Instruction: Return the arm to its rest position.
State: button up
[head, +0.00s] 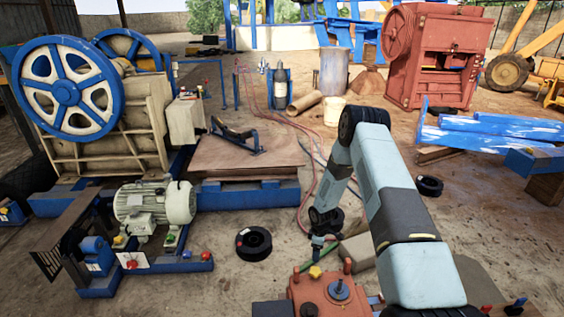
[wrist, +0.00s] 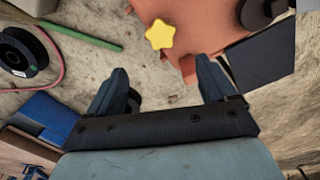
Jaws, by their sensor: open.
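My arm (head: 385,190) rises from the bottom right of the head view, bends at a dark elbow and reaches down to the ground area ahead. My gripper (head: 317,243) hangs at its end, pointing down, small and partly unclear in the head view. In the wrist view my gripper (wrist: 163,78) shows two dark fingers spread wide apart, with only bare ground between them. It is open and empty. A yellow star-shaped knob (wrist: 160,35) on an orange-red surface (wrist: 208,22) lies just beyond the fingertips; the knob also shows in the head view (head: 315,272).
The jaw crusher (head: 105,120) with blue-rimmed flywheels stands left, with a motor (head: 155,203) before it. An orange-red box (head: 325,300) with knobs is close in front. Black reels (head: 254,243) and a grey block (head: 358,249) lie on the ground. A red machine (head: 435,60) stands behind.

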jog(key=s+d+r+m+t+h, duration=0.1)
jog(key=s+r+m, duration=0.2)
jog(key=r, duration=2)
jog(key=s+d+r+m+t, duration=0.1)
jog(key=s+r+m+t, duration=0.15)
jog(key=r, duration=2.05)
jog(key=s+r+m, duration=0.3)
jog(key=s+r, duration=0.4)
jog(key=r, duration=0.2)
jog(key=s+a+r+m+t, duration=0.1)
jog(key=s+r, duration=0.4)
jog(key=s, duration=0.8)
jog(key=s+a+r+m+t+y, duration=0.1)
jog(key=s+r+m, duration=0.3)
jog(key=s, duration=1)
jog(key=shift+r, duration=0.95)
